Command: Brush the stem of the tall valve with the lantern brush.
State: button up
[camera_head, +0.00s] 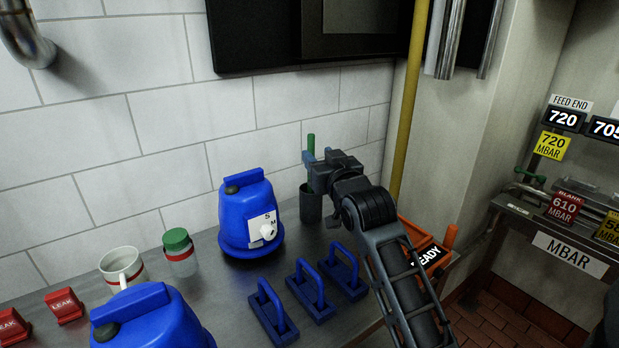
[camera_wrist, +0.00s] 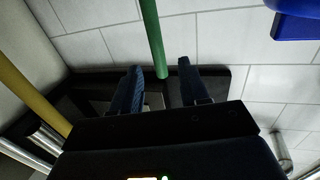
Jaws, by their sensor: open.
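A green rod-like handle (camera_head: 311,143) stands upright above a dark cylindrical holder (camera_head: 311,203) on the steel counter. It looks like the lantern brush's handle, but no bristles show. My gripper (camera_head: 316,157) is open around or right beside the handle, above the holder. In the wrist view the green handle (camera_wrist: 151,38) comes down between my two dark blue fingers (camera_wrist: 160,76), with a gap on either side. I cannot make out the tall valve for certain. A green valve handle (camera_head: 530,175) shows on pipework at the right.
A blue lantern-like unit (camera_head: 247,215) stands left of the holder, another (camera_head: 150,322) in front. Several blue handled blocks (camera_head: 310,290) lie on the counter. A mug (camera_head: 122,266) and green-lidded jar (camera_head: 179,252) sit left. A yellow pipe (camera_head: 409,105) rises behind my arm.

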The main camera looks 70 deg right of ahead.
aim_at(312, 148)
jog(key=p+x, duration=0.1)
jog(key=x, duration=0.5)
jog(key=shift+r+p, duration=0.15)
jog(key=shift+p, duration=0.2)
grip_shut()
